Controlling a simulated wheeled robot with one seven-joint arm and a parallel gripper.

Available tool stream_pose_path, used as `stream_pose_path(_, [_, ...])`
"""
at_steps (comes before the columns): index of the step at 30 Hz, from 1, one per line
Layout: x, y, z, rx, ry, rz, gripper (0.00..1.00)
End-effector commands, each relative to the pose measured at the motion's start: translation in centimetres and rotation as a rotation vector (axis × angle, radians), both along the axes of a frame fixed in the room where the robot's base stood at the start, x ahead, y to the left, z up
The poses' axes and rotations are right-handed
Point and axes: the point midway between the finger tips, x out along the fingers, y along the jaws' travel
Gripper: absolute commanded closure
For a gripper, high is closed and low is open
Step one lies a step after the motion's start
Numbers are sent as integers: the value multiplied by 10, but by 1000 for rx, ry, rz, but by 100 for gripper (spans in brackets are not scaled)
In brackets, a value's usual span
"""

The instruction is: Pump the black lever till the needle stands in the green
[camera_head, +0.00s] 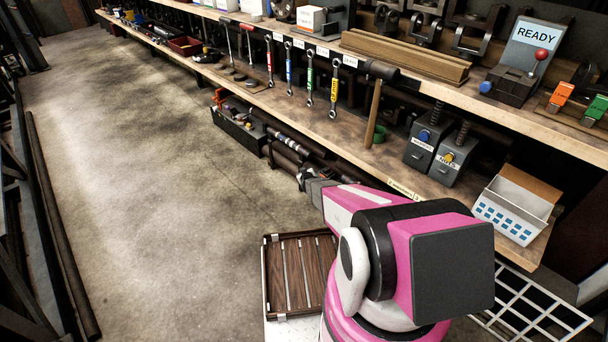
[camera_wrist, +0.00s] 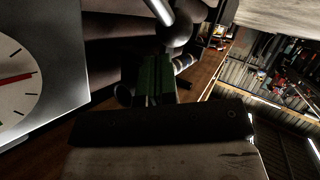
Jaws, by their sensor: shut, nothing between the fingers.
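A white dial (camera_wrist: 18,95) in a grey housing (camera_wrist: 72,60) shows at the left edge of the wrist view, cut off by the frame. My gripper (camera_wrist: 152,78) is shut and empty in the middle of the wrist view, apart from the dial. A pale metal rod (camera_wrist: 158,10) with a dark rounded end is just beyond the fingers; I cannot tell if it belongs to the black lever. In the head view my gripper (camera_head: 306,178) is small and partly hidden by my arm.
A long wooden bench (camera_head: 505,108) runs along the right, with hanging wrenches (camera_head: 309,78), a READY sign (camera_head: 536,37) and a red-knobbed box (camera_head: 515,85). The lower shelf holds grey boxes (camera_head: 421,147) and an open carton (camera_head: 515,203).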

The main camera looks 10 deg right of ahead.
Motion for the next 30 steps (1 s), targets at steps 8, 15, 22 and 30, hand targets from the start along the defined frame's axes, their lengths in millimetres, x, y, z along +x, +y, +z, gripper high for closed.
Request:
stream_pose_path(8, [-6,-6,15,-1,-4,-2,100])
stream_pose_path(15, [-7,-7,18,0,-3,-1,100])
stream_pose_path(22, [-7,-7,18,0,-3,-1,100])
stream_pose_path(30, [-15,-12,33,-1,-4,-2,100])
